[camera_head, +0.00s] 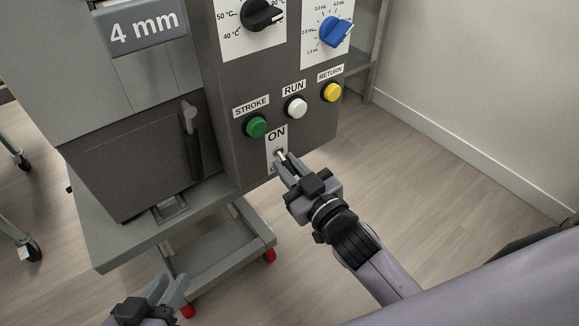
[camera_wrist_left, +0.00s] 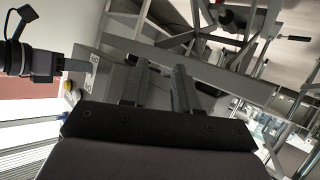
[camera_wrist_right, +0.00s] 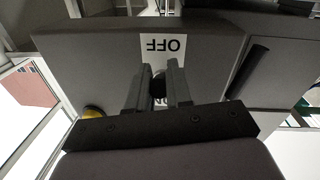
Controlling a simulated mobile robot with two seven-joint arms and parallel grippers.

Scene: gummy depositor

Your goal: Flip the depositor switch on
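The depositor switch (camera_head: 279,153) is a small toggle below the ON label (camera_head: 276,135) on the grey control panel. The lower label in the head view is mostly hidden by my right gripper (camera_head: 284,160). That gripper points at the switch with its fingertips right at it. In the right wrist view, its fingers (camera_wrist_right: 158,78) are apart, with a dark knob-like part between them and an upside-down OFF label (camera_wrist_right: 163,48) above. I cannot tell whether the fingers touch the switch. My left gripper (camera_head: 172,288) is open and empty, low at the left, away from the panel.
Above the switch are the green STROKE button (camera_head: 256,127), white RUN button (camera_head: 296,107) and yellow RETURN button (camera_head: 332,92). A black dial (camera_head: 262,15) and blue dial (camera_head: 337,32) sit higher. A cart shelf (camera_head: 222,255) stands below; the floor at right is clear.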

